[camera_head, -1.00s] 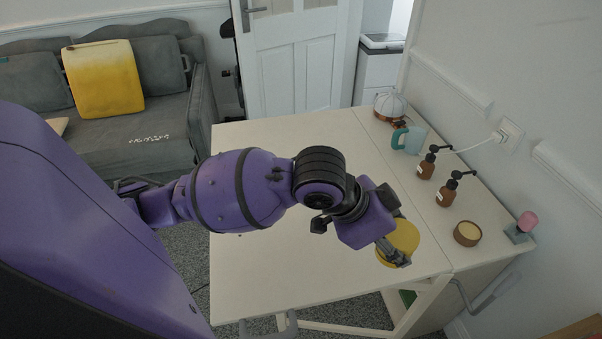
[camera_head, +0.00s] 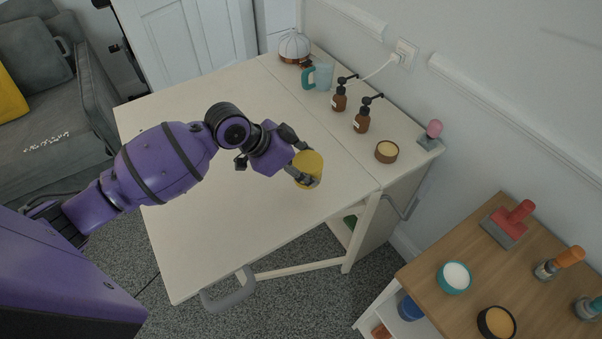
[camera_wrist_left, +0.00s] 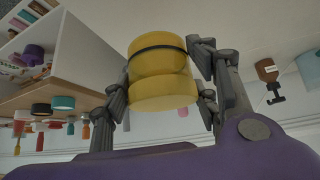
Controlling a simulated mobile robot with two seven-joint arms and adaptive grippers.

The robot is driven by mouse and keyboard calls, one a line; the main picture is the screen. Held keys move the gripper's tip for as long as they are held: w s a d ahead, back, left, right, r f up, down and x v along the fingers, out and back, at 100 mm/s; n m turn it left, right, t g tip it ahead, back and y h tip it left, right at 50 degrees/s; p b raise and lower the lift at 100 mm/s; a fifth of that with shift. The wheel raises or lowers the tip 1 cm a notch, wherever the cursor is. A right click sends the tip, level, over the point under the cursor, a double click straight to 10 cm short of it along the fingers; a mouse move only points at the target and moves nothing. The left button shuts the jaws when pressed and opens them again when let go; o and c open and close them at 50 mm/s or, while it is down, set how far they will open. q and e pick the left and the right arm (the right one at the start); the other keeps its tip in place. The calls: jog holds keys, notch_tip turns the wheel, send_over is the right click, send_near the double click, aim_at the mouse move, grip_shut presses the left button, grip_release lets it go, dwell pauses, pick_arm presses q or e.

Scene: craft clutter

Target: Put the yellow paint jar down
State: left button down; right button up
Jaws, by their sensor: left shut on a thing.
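The yellow paint jar (camera_head: 308,166) is in my left gripper (camera_head: 304,176), over the right part of the white table (camera_head: 230,215) near its front edge. In the left wrist view the jar (camera_wrist_left: 161,75) sits between both fingers, with a dark band around it. My left gripper is shut on it. I cannot tell whether the jar's base touches the table. My right gripper is not in view.
Two brown pump bottles (camera_head: 361,118), a teal-handled mug (camera_head: 318,77), a small brown tub (camera_head: 386,152) and a pink-knobbed tool (camera_head: 432,134) stand along the wall side. A wooden-topped unit (camera_head: 428,273) with jars stands at lower right. The table's left part is clear.

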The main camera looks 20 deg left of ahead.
pick_arm(q)
jog(key=shift+w+a+f, duration=0.3)
jog(key=shift+w+f, duration=0.2)
jog(key=shift+f, duration=0.1)
jog(key=shift+w+a+f, duration=0.25)
jog(key=shift+w+f, duration=0.2)
jog(key=shift+f, duration=1.75)
jog(key=shift+f, duration=0.1)
jog(key=c, duration=0.7)
grip_release()
jog(key=shift+b, duration=0.3)
jog(key=shift+o, duration=0.2)
jog(key=shift+a+r, duration=0.1)
jog(key=shift+r, duration=0.1)
jog(key=v, duration=1.1)
jog(key=shift+s+a+r+p, duration=0.2)
jog(key=shift+r+p, duration=0.1)
jog(key=shift+p, duration=0.1)
